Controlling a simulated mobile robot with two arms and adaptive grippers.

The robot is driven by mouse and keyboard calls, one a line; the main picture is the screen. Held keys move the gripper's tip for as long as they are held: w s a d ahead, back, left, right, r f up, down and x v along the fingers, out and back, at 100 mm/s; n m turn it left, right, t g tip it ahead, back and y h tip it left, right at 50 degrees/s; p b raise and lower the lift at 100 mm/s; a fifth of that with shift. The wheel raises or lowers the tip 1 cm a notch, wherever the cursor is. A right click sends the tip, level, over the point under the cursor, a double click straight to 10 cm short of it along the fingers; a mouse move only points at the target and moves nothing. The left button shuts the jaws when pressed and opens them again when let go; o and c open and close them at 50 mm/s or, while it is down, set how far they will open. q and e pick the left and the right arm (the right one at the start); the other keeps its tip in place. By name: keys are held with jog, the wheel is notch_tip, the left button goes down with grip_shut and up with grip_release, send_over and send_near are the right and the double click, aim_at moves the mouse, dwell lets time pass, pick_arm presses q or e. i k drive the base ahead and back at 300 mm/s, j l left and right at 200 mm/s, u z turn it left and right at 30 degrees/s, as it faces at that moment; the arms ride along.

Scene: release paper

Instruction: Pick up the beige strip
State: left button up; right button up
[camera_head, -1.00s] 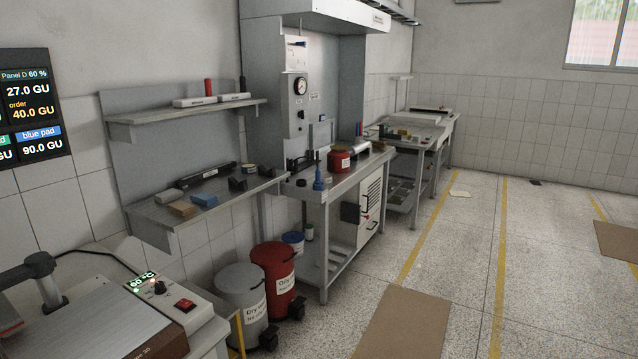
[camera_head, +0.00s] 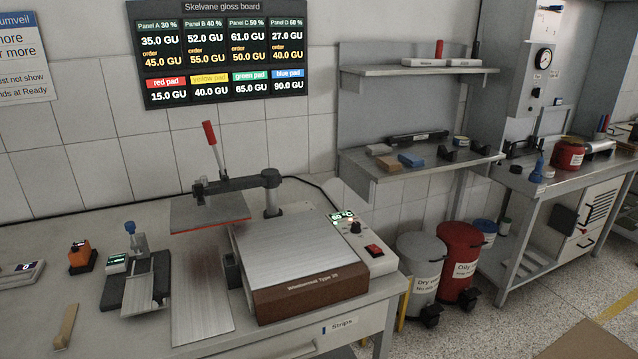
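A narrow beige piece (camera_head: 66,326) lies on the bench top at the lower left; I cannot tell whether it is the beige strip. A drawer (camera_head: 322,338) labelled "Strips" is in the bench front below the hot plate, and it looks closed, so its inside is hidden. Neither of my grippers is in view.
A press with a hot plate (camera_head: 300,262) and raised lever (camera_head: 213,145) stands on the bench. A clamp device (camera_head: 138,285) and an orange device (camera_head: 81,257) stand left of it. Bins (camera_head: 420,268) stand on the floor to the right, beneath a shelf (camera_head: 400,172).

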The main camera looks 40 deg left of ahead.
aim_at(61, 342)
jog(key=u, duration=2.75)
